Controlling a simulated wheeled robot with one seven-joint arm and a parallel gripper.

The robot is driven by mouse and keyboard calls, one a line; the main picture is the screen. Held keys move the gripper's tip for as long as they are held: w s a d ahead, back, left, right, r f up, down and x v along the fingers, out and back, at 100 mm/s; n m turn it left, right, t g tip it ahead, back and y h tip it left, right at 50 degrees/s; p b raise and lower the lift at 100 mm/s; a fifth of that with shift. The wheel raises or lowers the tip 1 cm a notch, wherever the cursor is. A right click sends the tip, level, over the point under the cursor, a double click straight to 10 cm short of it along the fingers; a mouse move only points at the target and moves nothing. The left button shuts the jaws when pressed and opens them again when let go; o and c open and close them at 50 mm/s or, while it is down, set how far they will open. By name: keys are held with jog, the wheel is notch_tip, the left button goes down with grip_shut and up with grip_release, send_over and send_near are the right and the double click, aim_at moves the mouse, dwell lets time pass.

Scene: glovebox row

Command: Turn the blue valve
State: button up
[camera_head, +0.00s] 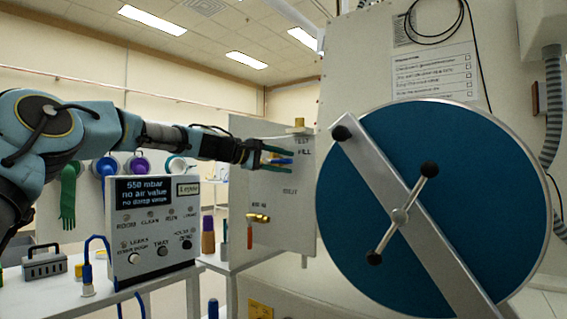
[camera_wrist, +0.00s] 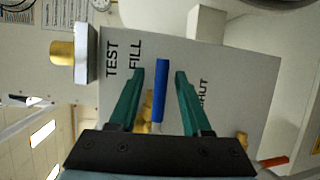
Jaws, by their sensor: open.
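The blue valve has a blue lever handle (camera_wrist: 160,90) on a brass body (camera_wrist: 146,115), mounted on a grey panel (camera_wrist: 240,75) marked TEST, FILL and SHUT. My gripper (camera_wrist: 160,74) is open, with one green finger on each side of the blue handle. A gap shows between the handle and each finger in the wrist view. The handle lies between the FILL and SHUT marks. In the head view, my gripper (camera_head: 288,161) reaches the panel (camera_head: 285,215) from the left, and the small blue handle (camera_head: 282,161) shows between its fingers, partly hidden.
A second brass valve with a red handle (camera_head: 250,236) sits lower on the panel. A large blue round door (camera_head: 470,190) with a grey bar stands close at right. A control box (camera_head: 150,235) with a display stands on the table below my arm. Gloves (camera_head: 68,195) hang behind.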

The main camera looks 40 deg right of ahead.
jog(key=b+v, duration=0.3)
jog(key=v, duration=0.7)
jog(key=shift+a, duration=0.4)
jog(key=shift+w, duration=0.1)
